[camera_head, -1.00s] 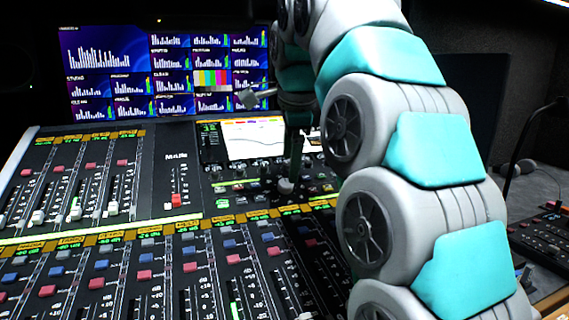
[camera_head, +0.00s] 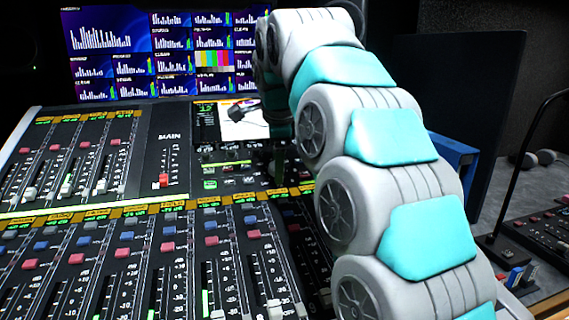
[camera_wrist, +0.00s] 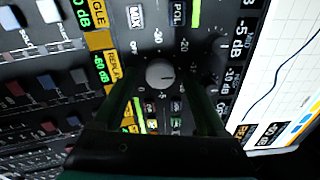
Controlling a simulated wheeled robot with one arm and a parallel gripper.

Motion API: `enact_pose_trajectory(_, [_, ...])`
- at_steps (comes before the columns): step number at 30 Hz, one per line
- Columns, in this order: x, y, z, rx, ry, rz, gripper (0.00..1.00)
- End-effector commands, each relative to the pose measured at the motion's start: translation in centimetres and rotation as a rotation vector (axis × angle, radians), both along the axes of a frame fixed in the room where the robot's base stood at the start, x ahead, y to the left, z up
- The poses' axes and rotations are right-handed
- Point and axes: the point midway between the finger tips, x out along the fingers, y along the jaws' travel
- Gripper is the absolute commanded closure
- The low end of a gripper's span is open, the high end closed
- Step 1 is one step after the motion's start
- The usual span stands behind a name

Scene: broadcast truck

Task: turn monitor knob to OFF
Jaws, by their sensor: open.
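My gripper (camera_wrist: 164,92) is open, with one dark green finger on each side of the knob. I cannot tell whether the fingers touch it. In the head view my gripper (camera_head: 278,165) reaches down to the console's upper right part, and the knob is hidden there.
The mixing console (camera_head: 150,210) has rows of faders and red and blue buttons around the knob. A small screen (camera_head: 242,120) and a large monitor wall (camera_head: 150,55) stand behind. A thin microphone stand (camera_head: 500,225) and a second control panel (camera_head: 545,238) are at the right.

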Motion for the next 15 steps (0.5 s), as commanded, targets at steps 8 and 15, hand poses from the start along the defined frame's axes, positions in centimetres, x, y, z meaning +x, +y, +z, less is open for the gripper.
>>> enact_pose_trajectory(8, [-0.01,0.0,0.01,0.0,0.001,0.0,0.36])
enact_pose_trajectory(15, [-0.02,-0.01,0.01,0.0,0.001,0.0,0.63])
